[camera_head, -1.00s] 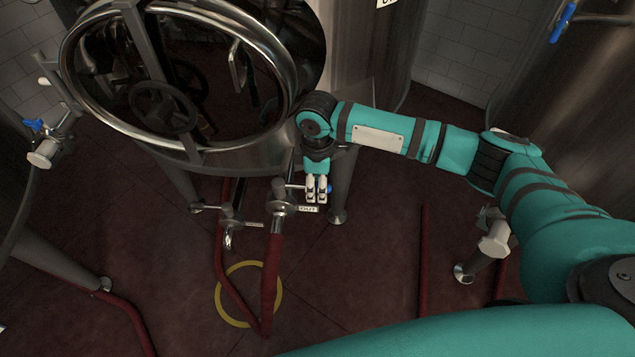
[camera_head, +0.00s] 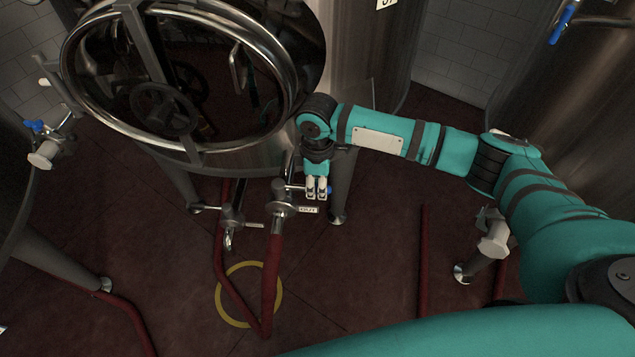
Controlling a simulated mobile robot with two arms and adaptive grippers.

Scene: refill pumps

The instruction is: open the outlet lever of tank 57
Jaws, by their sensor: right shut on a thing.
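The steel tank (camera_head: 345,50) with a round glass-like hatch stands at the upper left and centre. Its number plate (camera_head: 386,3) is cut off by the top edge and hard to read. Below it, an outlet valve (camera_head: 282,197) joins a red hose (camera_head: 270,270). My left gripper is not in view.
A second valve (camera_head: 232,215) with a metal handle sits just left of the outlet. A small white tag (camera_head: 308,210) is below my fingers. Tank legs (camera_head: 341,185) stand close by. A yellow ring (camera_head: 228,312) marks the floor.

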